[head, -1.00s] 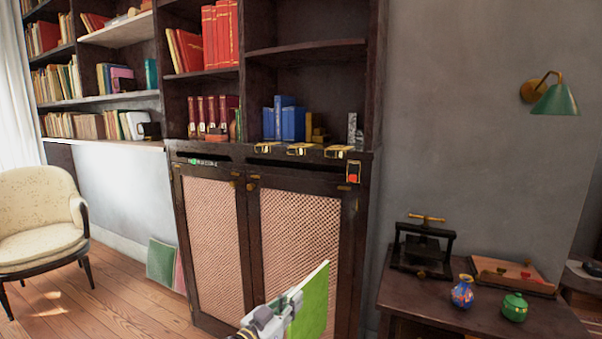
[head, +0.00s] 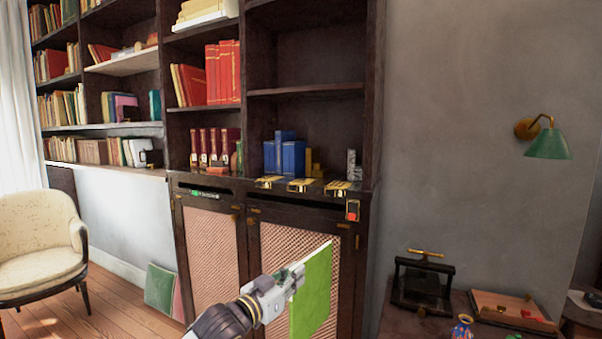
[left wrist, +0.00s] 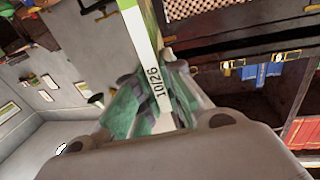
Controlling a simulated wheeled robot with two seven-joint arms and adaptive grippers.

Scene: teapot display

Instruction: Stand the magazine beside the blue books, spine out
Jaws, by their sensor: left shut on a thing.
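The green magazine (head: 312,295) is upright in my left gripper (head: 294,277), in front of the cabinet doors and below the blue books' shelf. The gripper is shut on its left edge in the head view. In the left wrist view the gripper (left wrist: 160,100) pinches the magazine's white spine (left wrist: 153,60), which bears the print "10/26". The blue books (head: 285,154) stand together on the shelf above the cabinet; they also show at the right of the left wrist view (left wrist: 273,75). My right gripper is in neither view.
Brass blocks (head: 311,165) stand right of the blue books, and a grey speckled block (head: 351,163) stands further right. Brass fittings (head: 301,185) line the shelf's front edge. Bare shelf lies between the brass and grey blocks. A side table (head: 395,318) stands at right.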

